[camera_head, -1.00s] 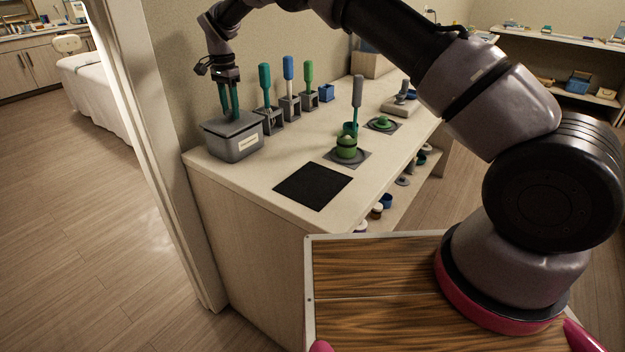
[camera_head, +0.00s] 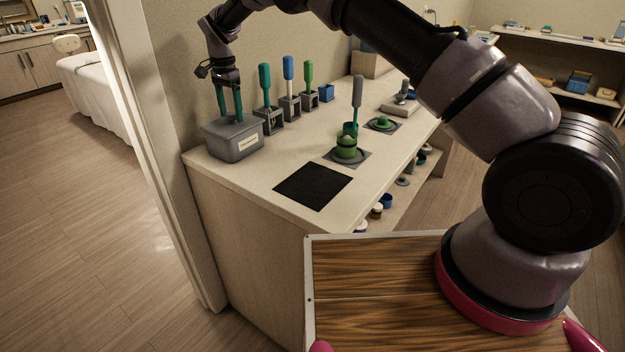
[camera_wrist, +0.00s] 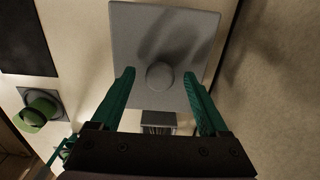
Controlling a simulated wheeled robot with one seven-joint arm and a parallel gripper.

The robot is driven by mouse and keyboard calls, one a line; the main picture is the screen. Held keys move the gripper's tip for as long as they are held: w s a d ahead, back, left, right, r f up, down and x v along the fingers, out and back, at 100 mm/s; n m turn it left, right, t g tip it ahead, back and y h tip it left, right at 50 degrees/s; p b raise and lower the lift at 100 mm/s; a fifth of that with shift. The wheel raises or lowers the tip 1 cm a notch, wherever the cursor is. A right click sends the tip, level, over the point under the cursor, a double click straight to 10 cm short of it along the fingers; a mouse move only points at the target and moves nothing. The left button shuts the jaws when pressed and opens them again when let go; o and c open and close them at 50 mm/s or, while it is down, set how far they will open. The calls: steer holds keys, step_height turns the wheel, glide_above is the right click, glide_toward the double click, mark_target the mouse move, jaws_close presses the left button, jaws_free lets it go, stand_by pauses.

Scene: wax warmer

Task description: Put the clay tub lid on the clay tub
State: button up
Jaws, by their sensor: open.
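The clay tub (camera_head: 238,147) is a grey box with a pale label, at the left end of the counter by the wall. The clay tub lid (camera_head: 222,127) lies on top of it and looks level and seated, though the far edges are hard to see. In the wrist view the lid (camera_wrist: 185,35) is a grey square with a round knob (camera_wrist: 159,76) in its middle. My gripper (camera_head: 230,119) points down over the lid, with its green fingers apart. In the wrist view my gripper (camera_wrist: 158,74) has one finger on each side of the knob, with gaps.
Handled tools stand in grey holders (camera_head: 290,108) just right of the tub. A black mat (camera_head: 313,186) lies in front. A green pot (camera_head: 346,147) on a grey plate and a grey-handled tool (camera_head: 357,92) stand farther right. The wall is close behind the tub.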

stand_by(0.3)
steer(key=shift+r, duration=4)
steer(key=shift+r, duration=0.1)
step_height(320, 180, up, 10)
steer(key=w+d+r+y, duration=0.1)
steer(key=d+r, duration=1)
steer(key=d, duration=0.3)
steer(key=s+d+r+n+t+y, duration=0.1)
steer(key=s+d+r, duration=0.25)
steer(key=d, duration=0.35)
steer(key=s+d+r+n+t, duration=0.1)
steer(key=s+d+r, duration=0.25)
steer(key=d, duration=0.45)
steer(key=s+d+r+t, duration=0.1)
steer(key=s+d+t, duration=0.1)
steer(key=s+d, duration=0.95)
steer(key=s+d+f+t, duration=0.1)
steer(key=s+f, duration=0.1)
steer(key=s, duration=0.3)
steer(key=s+d+f+n+t, duration=0.1)
steer(key=s+d+f, duration=0.1)
steer(key=s, duration=0.3)
steer(key=s+d+f+t, duration=0.1)
steer(key=s+d+f, duration=0.1)
steer(key=s+f, duration=0.2)
steer(key=shift+s+d, duration=0.25)
steer(key=shift+s, duration=0.45)
